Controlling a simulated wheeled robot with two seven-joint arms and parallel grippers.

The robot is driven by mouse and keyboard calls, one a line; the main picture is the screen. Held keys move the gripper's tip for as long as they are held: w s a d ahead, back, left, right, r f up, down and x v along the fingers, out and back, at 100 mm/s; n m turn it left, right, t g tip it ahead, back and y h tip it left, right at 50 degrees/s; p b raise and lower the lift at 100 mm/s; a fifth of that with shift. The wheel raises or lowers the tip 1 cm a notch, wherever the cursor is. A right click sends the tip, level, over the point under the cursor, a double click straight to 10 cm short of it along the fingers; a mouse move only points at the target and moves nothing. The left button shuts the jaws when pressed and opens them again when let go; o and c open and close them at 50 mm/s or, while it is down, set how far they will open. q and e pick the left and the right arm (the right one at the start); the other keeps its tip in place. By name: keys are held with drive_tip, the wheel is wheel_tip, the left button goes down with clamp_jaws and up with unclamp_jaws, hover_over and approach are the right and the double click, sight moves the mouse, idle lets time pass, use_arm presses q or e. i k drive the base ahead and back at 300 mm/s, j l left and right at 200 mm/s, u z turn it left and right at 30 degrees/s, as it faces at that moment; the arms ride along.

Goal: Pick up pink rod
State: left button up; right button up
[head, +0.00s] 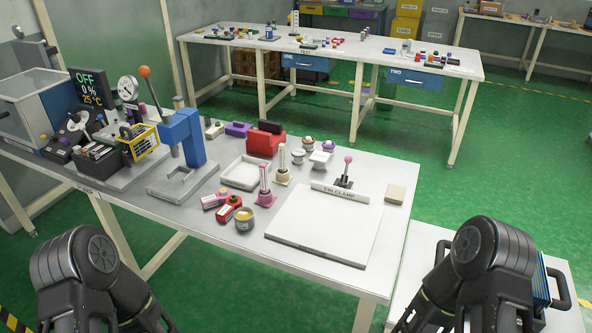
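A thin pink upright piece (264,182), perhaps the pink rod, stands on a pink base on the white table, left of the white board. A pink ball (348,160) tops a short dark lever behind the FIN CLAMP bar (340,192). Which of the two pink things is the rod I cannot tell for sure. Only dark links of my two arms show at the bottom left and bottom right corners. Neither gripper's fingertips are in view, and nothing is seen touching the pink things.
The white board (325,225) fills the table's front right. A cream upright column (282,160), a yellow-banded tin (244,219), a red device (228,209), a white tray (245,172) and a blue press (183,140) stand nearby. A cream block (395,194) lies at the right edge.

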sight(211, 201)
drive_tip(key=i+j+z, duration=0.15)
drive_tip(key=j+z, duration=0.35)
drive_tip(key=j, duration=0.2)
drive_tip(key=j+z, duration=0.5)
drive_tip(key=j, duration=0.25)
drive_tip(key=j+z, duration=0.5)
drive_tip(key=j, duration=0.25)
